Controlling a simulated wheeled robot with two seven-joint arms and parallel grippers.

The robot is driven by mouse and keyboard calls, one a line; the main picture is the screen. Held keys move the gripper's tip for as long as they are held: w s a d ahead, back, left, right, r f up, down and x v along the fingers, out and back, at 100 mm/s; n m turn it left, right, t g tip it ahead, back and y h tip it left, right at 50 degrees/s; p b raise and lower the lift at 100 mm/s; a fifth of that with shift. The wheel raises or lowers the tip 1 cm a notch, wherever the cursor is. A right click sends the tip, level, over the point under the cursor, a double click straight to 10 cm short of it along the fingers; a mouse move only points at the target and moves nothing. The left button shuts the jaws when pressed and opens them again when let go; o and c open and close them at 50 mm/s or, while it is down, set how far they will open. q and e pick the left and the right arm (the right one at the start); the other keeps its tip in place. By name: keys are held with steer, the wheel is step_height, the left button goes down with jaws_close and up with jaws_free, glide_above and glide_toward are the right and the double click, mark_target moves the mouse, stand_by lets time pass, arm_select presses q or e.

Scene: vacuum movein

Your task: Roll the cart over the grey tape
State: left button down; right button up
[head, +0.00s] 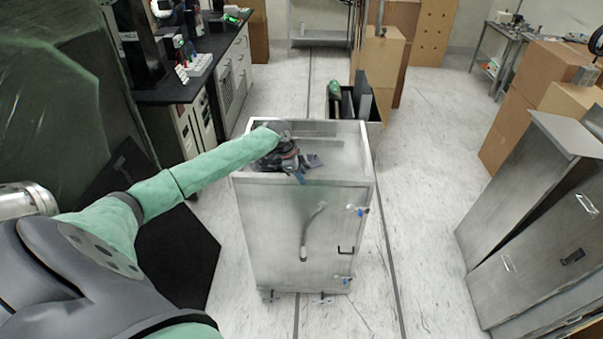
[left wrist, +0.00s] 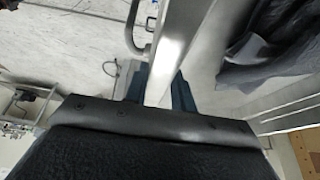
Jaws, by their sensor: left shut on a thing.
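The cart (head: 300,230) is a tall grey metal cabinet with a recessed top, standing upright on the floor in the middle of the head view. My left gripper (head: 297,167) is at the near rim of its top, with my green arm reaching in from the left. In the left wrist view my left gripper (left wrist: 158,88) has its blue fingers on both sides of the metal rim (left wrist: 183,35), shut on it. The grey tape (head: 391,270) shows as thin dark lines along the floor; one line passes beside the cart's right side. My right gripper is not in view.
A black bench (head: 180,85) with equipment stands at the back left. An open dark box (head: 358,100) is behind the cart. Cardboard boxes (head: 535,75) and metal cabinets (head: 530,190) stand at the right. Floor between the cart and these cabinets is clear.

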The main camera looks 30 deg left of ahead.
arm_select(q)
steer(key=shift+s+d+r, duration=0.1)
steer(key=shift+s+d, duration=0.1)
steer(key=shift+s, duration=0.05)
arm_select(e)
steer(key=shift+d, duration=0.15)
arm_select(q)
steer(key=c, duration=1.2)
jaws_free()
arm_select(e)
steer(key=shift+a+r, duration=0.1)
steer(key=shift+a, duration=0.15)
arm_select(q)
steer(key=shift+o, duration=0.2)
steer(key=shift+s+a+r+b, duration=0.1)
steer(key=shift+a+r+b, duration=0.15)
steer(key=shift+r+b, duration=0.2)
steer(key=b+v, duration=0.2)
steer(key=v, duration=0.3)
steer(key=shift+s+a+r, duration=0.1)
steer(key=shift+s+r, duration=0.05)
steer(key=shift+r, duration=0.15)
steer(key=shift+s+a+r, duration=0.1)
steer(key=shift+r, duration=0.45)
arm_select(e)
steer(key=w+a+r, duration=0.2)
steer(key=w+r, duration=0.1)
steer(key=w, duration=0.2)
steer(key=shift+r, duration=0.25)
